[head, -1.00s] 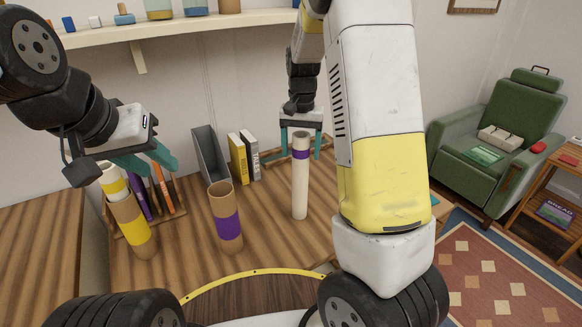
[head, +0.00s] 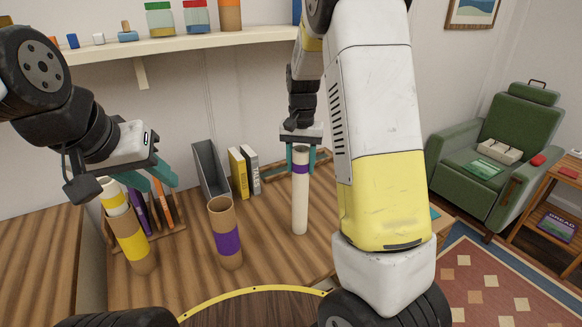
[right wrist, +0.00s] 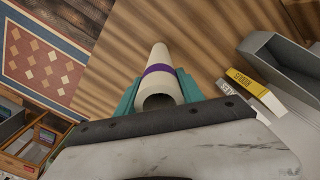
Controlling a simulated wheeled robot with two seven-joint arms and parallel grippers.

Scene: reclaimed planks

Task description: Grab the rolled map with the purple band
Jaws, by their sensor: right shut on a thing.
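The rolled map with the purple band (head: 300,205) is a pale, slim tube standing upright on the wooden table. Its purple band is near the top. My right gripper (head: 301,160) is shut on it near its upper end, with one teal finger on each side. In the right wrist view the rolled map (right wrist: 158,82) shows its open end between the fingers of the right gripper (right wrist: 158,93). My left gripper (head: 155,180) is open and empty, above and beside the yellow-banded tube at the left.
A brown tube with a purple band (head: 226,240) stands left of the map. A brown tube with a yellow band (head: 133,245) stands further left, holding a yellow-banded roll (head: 113,196). A grey file holder (head: 211,170) and books (head: 238,172) stand behind.

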